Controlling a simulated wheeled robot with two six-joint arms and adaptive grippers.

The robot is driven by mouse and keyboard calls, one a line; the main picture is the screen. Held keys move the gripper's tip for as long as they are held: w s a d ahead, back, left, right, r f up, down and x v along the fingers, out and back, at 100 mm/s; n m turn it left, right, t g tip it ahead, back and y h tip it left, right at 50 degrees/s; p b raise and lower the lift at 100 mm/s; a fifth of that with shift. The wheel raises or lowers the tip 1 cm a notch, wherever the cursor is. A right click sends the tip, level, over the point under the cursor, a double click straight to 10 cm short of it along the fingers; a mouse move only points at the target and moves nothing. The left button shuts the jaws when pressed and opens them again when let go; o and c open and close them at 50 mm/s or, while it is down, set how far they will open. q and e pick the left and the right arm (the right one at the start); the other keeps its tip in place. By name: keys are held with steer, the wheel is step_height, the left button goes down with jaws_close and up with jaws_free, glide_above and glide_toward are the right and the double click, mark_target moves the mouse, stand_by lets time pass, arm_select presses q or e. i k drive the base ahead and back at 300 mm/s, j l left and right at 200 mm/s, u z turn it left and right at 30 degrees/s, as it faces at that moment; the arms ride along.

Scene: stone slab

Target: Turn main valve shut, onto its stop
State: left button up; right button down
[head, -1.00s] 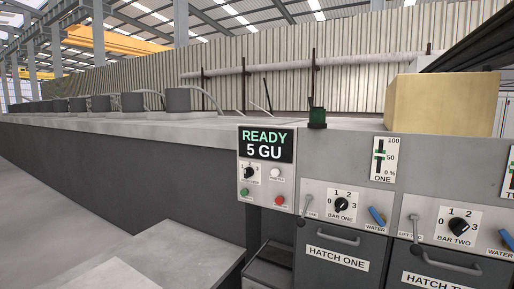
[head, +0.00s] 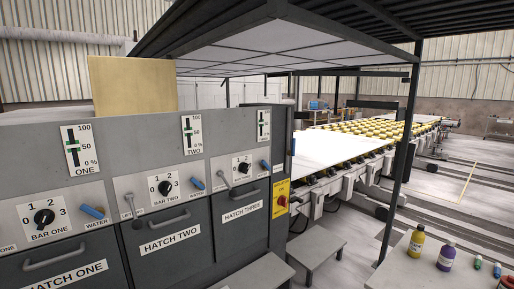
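No valve marked as the main valve can be made out in the head view. The grey panel carries small blue handles with WATER labels: one beside bar one (head: 92,212), one beside bar two (head: 198,183) and one beside the third dial (head: 265,164). All three handles slant down to the right. A yellow plate with a red part (head: 282,201) sits on the panel's right end; its lettering is too small to read. Neither of my grippers is in view.
Hatch one (head: 67,273), hatch two (head: 170,238) and hatch three (head: 243,211) look closed. A grey step (head: 316,244) stands right of the panel. A dark post (head: 400,150) rises before the roller line (head: 385,130). Bottles stand on a pale table (head: 400,270) at the lower right.

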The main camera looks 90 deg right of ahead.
mark_target(291, 153)
steer(key=z, duration=3.1)
